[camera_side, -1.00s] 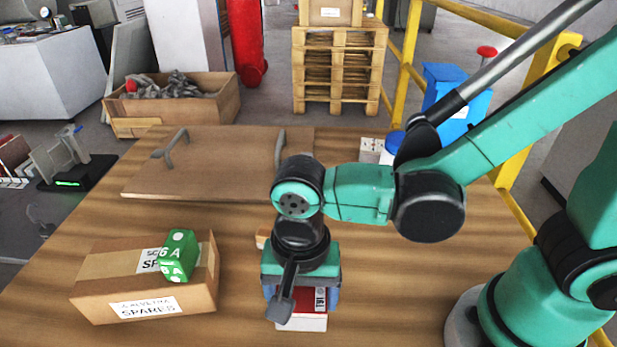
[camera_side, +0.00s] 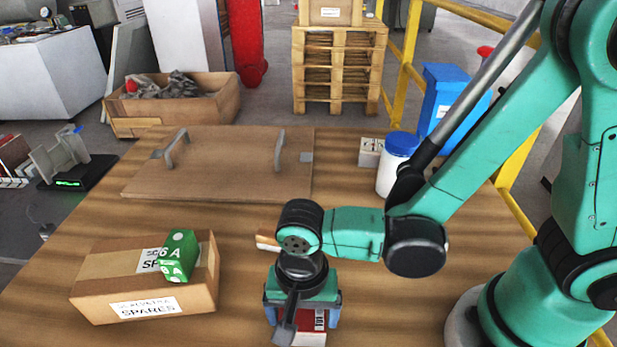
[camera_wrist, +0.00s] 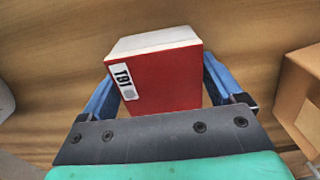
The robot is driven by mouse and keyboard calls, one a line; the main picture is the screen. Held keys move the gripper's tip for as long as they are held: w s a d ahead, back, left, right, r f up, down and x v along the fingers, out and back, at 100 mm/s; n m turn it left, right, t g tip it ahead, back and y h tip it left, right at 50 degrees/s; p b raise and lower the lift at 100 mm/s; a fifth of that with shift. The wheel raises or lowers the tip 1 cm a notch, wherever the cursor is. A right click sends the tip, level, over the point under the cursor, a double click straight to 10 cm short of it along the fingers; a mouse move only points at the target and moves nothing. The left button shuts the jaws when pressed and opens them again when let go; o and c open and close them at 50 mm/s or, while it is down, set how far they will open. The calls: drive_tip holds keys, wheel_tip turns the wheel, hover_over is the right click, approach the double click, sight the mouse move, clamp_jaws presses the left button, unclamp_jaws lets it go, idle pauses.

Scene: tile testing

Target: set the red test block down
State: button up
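The red test block (camera_wrist: 155,82), with a white layer and a label reading "TB1", is between the blue fingers of my gripper (camera_wrist: 160,88) in the wrist view. The fingers lie against its two sides, so my gripper is shut on it. In the side view my gripper (camera_side: 303,312) points down over the front of the wooden table (camera_side: 400,305). The block (camera_side: 319,320) shows partly below and between the fingers there; the rest is hidden. I cannot tell whether its underside touches the table.
A cardboard box (camera_side: 145,304) marked "SPARES" stands to the left with a green block (camera_side: 180,256) on it. Behind lie a wooden board (camera_side: 225,170) with handles and a white jar (camera_side: 388,182) with a blue lid. A small wooden piece (camera_side: 267,242) is just behind my gripper.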

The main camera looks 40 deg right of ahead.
drive_tip(key=shift+o, duration=0.3)
drive_tip(key=shift+r, duration=0.1)
wheel_tip(320, 180, up, 12)
drive_tip(key=w+d+n+t, duration=0.2)
drive_tip(key=d+n+t, duration=0.1)
drive_tip(key=d, duration=0.5)
drive_tip(key=w+d+n+t, duration=0.3)
drive_tip(key=d+n, duration=0.3)
drive_tip(key=d, duration=0.2)
drive_tip(key=shift+d+r+t, duration=0.2)
drive_tip(key=shift+r+t, duration=0.2)
drive_tip(key=shift+t, duration=0.2)
